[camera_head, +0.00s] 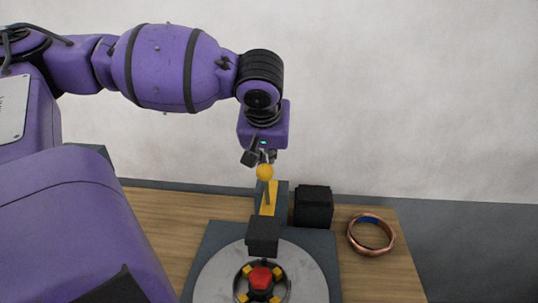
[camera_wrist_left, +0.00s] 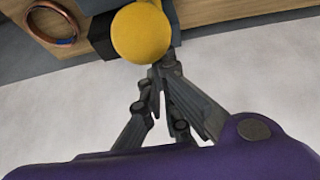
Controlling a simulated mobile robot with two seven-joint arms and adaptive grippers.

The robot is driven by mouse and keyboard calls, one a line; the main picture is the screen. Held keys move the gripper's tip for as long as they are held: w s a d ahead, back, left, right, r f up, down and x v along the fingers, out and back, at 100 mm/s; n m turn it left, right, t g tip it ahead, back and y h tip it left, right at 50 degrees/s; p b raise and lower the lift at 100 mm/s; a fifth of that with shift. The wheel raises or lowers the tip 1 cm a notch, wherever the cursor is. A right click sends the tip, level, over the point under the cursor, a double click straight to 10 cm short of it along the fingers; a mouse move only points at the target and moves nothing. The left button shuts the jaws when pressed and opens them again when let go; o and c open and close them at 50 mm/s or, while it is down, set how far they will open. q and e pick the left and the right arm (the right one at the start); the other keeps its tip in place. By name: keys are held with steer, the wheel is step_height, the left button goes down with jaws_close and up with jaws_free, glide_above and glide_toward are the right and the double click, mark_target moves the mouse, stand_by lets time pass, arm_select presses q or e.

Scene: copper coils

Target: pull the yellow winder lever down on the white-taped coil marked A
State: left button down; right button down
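The yellow winder lever (camera_head: 268,198) stands upright with a round yellow knob (camera_head: 264,172) on top, behind a grey disc (camera_head: 215,275) with a red hub (camera_head: 260,277). My left gripper (camera_head: 264,160) points down right at the knob. In the left wrist view the knob (camera_wrist_left: 141,33) lies in front of the fingertips (camera_wrist_left: 162,70), which come together with nothing seen between them. Whether they touch the knob cannot be told. No white tape or letter A is visible; the front black block (camera_head: 263,236) hides part of the disc. My right gripper is not in view.
A copper ring with blue tape (camera_head: 371,250) lies on the wooden table (camera_head: 385,285) at the right; it also shows in the left wrist view (camera_wrist_left: 52,37). A black box (camera_head: 313,206) stands just right of the lever. A white wall is behind.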

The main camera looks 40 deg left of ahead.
arm_select(q)
steer(key=shift+s+d+f, duration=0.25)
steer(key=shift+s+f, duration=0.15)
steer(key=shift+f, duration=0.3)
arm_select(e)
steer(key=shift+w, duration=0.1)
